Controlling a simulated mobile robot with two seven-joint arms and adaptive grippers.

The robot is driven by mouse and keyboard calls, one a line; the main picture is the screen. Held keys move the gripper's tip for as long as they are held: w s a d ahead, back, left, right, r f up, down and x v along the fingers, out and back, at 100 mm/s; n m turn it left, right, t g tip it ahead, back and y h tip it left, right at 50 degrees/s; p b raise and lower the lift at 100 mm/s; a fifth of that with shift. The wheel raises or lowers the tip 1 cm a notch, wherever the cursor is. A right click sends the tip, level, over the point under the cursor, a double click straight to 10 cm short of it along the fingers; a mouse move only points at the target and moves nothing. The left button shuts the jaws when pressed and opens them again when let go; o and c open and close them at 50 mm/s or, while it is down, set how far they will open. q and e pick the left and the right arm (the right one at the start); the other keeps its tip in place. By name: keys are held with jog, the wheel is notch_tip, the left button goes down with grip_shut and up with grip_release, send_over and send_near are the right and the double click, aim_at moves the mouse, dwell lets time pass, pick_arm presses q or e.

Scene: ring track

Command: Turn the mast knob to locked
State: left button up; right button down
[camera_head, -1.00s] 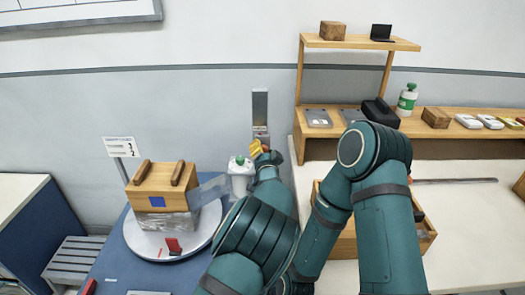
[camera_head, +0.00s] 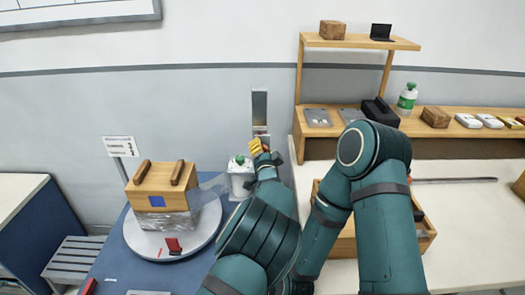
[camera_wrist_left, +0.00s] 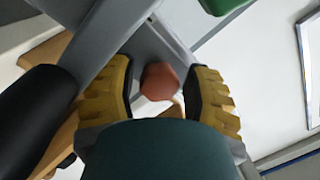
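The grey mast (camera_head: 260,108) stands upright against the wall behind the table. My left gripper (camera_head: 256,147), with yellow fingers, is at the lower part of the mast and covers the knob in the head view. In the left wrist view the round orange-brown knob (camera_wrist_left: 160,82) lies between the two yellow fingers of my left gripper (camera_wrist_left: 162,88). The fingers are apart, with a narrow gap beside the knob; firm contact does not show. The knob's setting cannot be read. My right arm crosses the head view, but its gripper is hidden.
A white canister with a green top (camera_head: 241,178) stands close left of my left gripper. A wooden box (camera_head: 160,186) sits on a round white turntable (camera_head: 143,243) further left. A wooden tray (camera_head: 343,247) lies under my right arm. A shelf (camera_head: 357,41) rises at right.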

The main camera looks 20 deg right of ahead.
pick_arm(q)
jog(key=shift+s+a, duration=0.2)
jog(key=shift+s, duration=1.05)
jog(key=shift+s+a, duration=0.2)
jog(key=shift+s, duration=1.05)
jog(key=shift+s+a, duration=0.2)
jog(key=shift+s, duration=1.05)
